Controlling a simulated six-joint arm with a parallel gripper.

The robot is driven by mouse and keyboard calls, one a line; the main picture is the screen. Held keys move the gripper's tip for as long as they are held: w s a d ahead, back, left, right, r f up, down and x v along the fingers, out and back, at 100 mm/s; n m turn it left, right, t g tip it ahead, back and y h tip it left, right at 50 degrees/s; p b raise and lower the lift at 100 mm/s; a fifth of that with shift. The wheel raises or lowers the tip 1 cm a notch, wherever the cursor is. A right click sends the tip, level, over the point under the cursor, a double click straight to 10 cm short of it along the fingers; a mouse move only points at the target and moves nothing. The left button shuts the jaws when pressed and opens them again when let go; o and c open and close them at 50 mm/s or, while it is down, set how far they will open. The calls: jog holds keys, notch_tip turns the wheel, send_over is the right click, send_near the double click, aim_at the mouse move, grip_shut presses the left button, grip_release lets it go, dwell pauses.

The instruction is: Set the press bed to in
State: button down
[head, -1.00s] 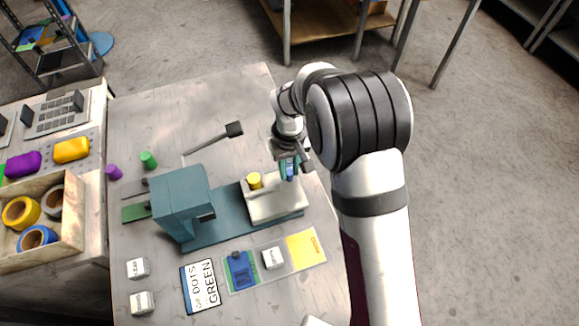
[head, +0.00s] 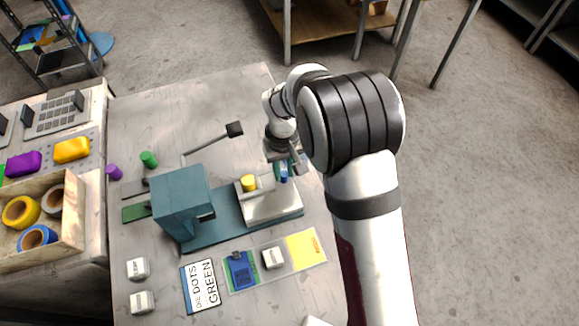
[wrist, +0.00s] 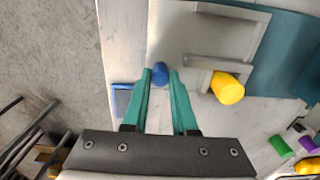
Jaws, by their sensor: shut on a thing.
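The teal press (head: 180,200) stands on the table with its white bed (head: 272,207) to the right on a teal base. The bed also shows in the wrist view (wrist: 180,30). A yellow cylinder (head: 248,183) stands at the bed's left back part; in the wrist view it (wrist: 228,88) is just right of my fingers. My gripper (head: 284,170) is at the bed's back right edge. Its teal fingers (wrist: 160,78) are closed around a small blue cylinder (wrist: 160,70). Whether this cylinder is fixed to the bed cannot be told.
A black-tipped lever (head: 234,129) rises behind the press. Green (head: 149,160) and purple (head: 114,172) cylinders stand at back left. A card (head: 200,287), a blue piece and a yellow sheet (head: 306,250) lie in front. A wooden box (head: 70,235) of tape rolls is at left.

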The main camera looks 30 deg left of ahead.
aim_at(240, 189)
jog(key=s+a, duration=0.7)
jog(key=a, duration=0.1)
jog(key=shift+s, duration=0.4)
jog(key=c, duration=0.7)
grip_release()
notch_tip(240, 189, up, 16)
jog(key=shift+d, duration=0.1)
